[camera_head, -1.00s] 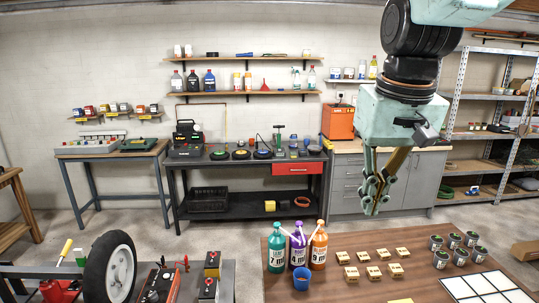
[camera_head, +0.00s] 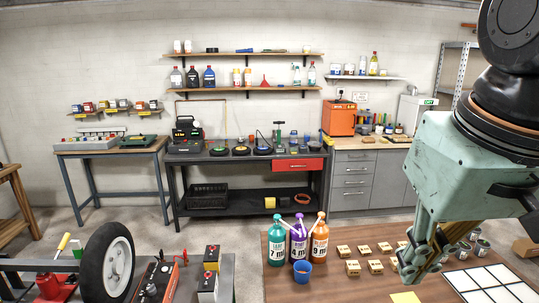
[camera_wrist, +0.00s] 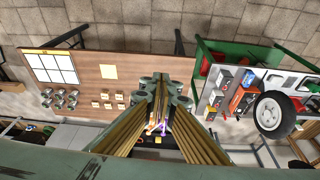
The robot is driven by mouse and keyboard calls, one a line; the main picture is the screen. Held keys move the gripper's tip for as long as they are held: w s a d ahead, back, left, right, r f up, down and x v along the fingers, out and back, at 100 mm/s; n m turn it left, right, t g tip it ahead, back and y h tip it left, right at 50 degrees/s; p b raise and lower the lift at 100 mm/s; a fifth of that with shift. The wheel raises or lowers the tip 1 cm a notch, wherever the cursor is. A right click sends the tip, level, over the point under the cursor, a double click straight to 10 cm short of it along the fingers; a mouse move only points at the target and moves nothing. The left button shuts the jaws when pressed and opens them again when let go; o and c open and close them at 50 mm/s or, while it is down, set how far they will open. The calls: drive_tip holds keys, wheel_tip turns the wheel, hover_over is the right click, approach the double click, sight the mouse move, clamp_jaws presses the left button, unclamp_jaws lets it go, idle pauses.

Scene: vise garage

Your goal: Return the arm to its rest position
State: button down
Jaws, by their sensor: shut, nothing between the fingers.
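My gripper (camera_head: 418,268) hangs at the right of the head view, its fingers pointing down and its jaws shut with nothing between them. It is in front of the right part of the brown table (camera_head: 340,290) and hides some of the things there. In the wrist view my gripper (camera_wrist: 160,88) shows at the centre, with the table (camera_wrist: 135,70) beyond it. My arm fills the right edge of the head view.
The table holds teal, purple and orange bottles (camera_head: 320,243), a blue cup (camera_head: 302,271), several small tan blocks (camera_head: 375,267), several cans and a white grid (camera_head: 490,287). A wheel (camera_head: 108,265) stands at the left. Floor between the benches is clear.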

drive_tip(key=s+f+b, duration=0.1)
drive_tip(key=s+f, duration=0.3)
drive_tip(key=s, duration=0.3)
drive_tip(key=shift+s+f, duration=0.15)
drive_tip(key=shift+s, duration=0.15)
